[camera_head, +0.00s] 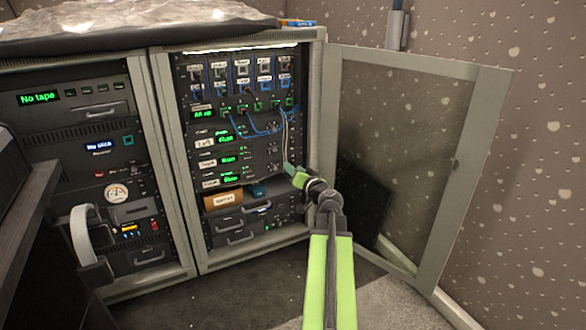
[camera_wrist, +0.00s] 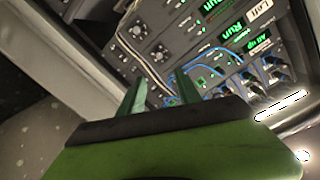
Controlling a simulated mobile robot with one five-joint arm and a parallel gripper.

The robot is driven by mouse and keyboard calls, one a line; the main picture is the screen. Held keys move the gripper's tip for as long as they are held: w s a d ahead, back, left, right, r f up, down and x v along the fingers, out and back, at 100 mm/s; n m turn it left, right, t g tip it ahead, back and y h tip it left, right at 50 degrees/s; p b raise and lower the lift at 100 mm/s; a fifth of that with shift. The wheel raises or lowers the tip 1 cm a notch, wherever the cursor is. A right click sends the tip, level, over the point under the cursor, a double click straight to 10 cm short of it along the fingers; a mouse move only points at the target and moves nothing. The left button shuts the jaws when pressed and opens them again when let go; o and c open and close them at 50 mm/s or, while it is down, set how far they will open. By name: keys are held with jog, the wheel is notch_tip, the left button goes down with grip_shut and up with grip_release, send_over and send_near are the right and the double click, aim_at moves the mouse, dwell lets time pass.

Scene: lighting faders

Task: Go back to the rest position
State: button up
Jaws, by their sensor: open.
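My gripper (camera_head: 291,171) is at the end of my green arm, in front of the right-hand rack's lower right side in the head view. In the wrist view its two green fingers (camera_wrist: 159,92) stand apart with nothing between them. The rack (camera_head: 240,140) has rows of small switches and sockets with blue cables at the top and green-lit displays below. Its panel also shows tilted in the wrist view (camera_wrist: 185,50). I cannot tell from these views whether the fingertips touch the panel.
The rack's glass door (camera_head: 405,140) stands open to the right. A left-hand rack (camera_head: 105,160) shows a "No tape" display. A dark piece of furniture (camera_head: 25,235) with headphones (camera_head: 85,235) is at the lower left. Floor (camera_head: 230,295) is clear before the racks.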

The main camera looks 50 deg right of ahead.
jog(key=w+a+f+n+g+y+p, duration=0.1)
jog(key=w+a+n+g+y+p, duration=0.2)
jog(key=a, duration=0.9)
jog(key=w+a+f+n+g+y+p, duration=0.15)
jog(key=w+a+y, duration=0.3)
jog(key=a, duration=0.75)
jog(key=w+a+f+n+g+y+p, duration=0.1)
jog(key=w+a+f+n+y+p, duration=0.2)
jog(key=a, duration=0.9)
jog(key=s+a+n+g+h+p, duration=0.15)
jog(key=s+a+g+p, duration=0.35)
jog(key=a, duration=0.5)
jog(key=s+a+n+g+h+p, duration=0.1)
jog(key=s+a+g+h+p, duration=0.1)
jog(key=s+a+g+p, duration=0.65)
notch_tip(320, 180, up, 37)
jog(key=w+a+t+p, duration=0.1)
jog(key=a+t+p, duration=0.1)
jog(key=p, duration=3)
jog(key=shift+t, duration=0.6)
jog(key=shift+f, duration=0.1)
jog(key=shift+c, duration=0.4)
